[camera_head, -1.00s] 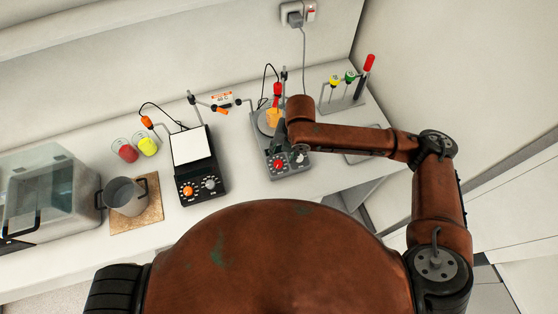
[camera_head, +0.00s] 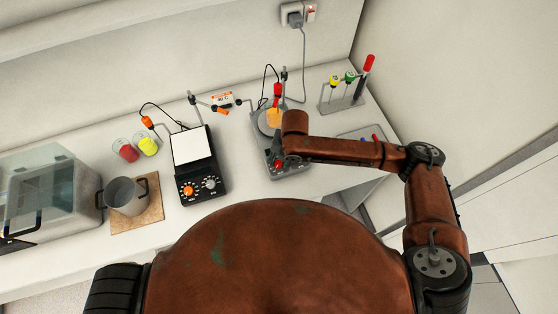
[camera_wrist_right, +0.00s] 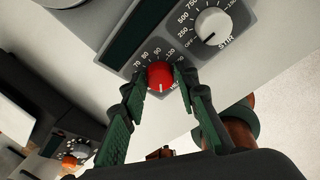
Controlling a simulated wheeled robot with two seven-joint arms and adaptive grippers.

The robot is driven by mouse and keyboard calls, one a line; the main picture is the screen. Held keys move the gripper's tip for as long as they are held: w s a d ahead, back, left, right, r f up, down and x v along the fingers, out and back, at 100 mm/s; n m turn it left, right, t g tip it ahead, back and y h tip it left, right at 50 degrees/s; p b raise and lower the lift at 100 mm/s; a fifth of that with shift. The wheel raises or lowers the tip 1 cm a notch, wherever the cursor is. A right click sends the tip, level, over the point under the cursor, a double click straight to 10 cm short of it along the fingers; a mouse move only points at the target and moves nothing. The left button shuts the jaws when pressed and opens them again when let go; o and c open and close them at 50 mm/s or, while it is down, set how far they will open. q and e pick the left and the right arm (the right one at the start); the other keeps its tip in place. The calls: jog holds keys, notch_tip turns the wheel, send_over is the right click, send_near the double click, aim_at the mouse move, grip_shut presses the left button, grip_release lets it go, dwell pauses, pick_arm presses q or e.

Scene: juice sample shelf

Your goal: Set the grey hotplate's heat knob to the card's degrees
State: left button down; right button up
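The grey hotplate (camera_head: 292,173) stands right of centre on the bench, with a beaker of orange liquid (camera_head: 273,117) on its plate. Its red heat knob (camera_wrist_right: 160,75) shows in the right wrist view amid a printed degree scale; its white mark points to the picture's bottom. My right gripper (camera_wrist_right: 161,72) has its fingers apart, one on each side of the red knob; small gaps seem to show. The white stir knob (camera_wrist_right: 213,26) is beside it. The orange-edged card (camera_head: 222,100) stands behind; its number is too small to read surely. My left gripper is out of view.
A black hotplate (camera_head: 203,187) with an orange knob stands to the left. Further left are red and yellow beakers, a grey pot (camera_head: 124,196) and a clear-lidded box (camera_head: 45,200). A tube rack (camera_head: 343,104) stands at the back right.

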grip_shut()
jog(key=m+p, duration=0.2)
jog(key=shift+s+d+r+y+p, duration=0.1)
jog(key=shift+d+r+y+p, duration=0.05)
jog(key=shift+y+p, duration=0.15)
jog(key=shift+m+t+y+p, duration=0.3)
jog(key=shift+m+p, duration=1.2)
jog(key=shift+m, duration=0.4)
jog(key=shift+o, duration=2.4)
grip_release()
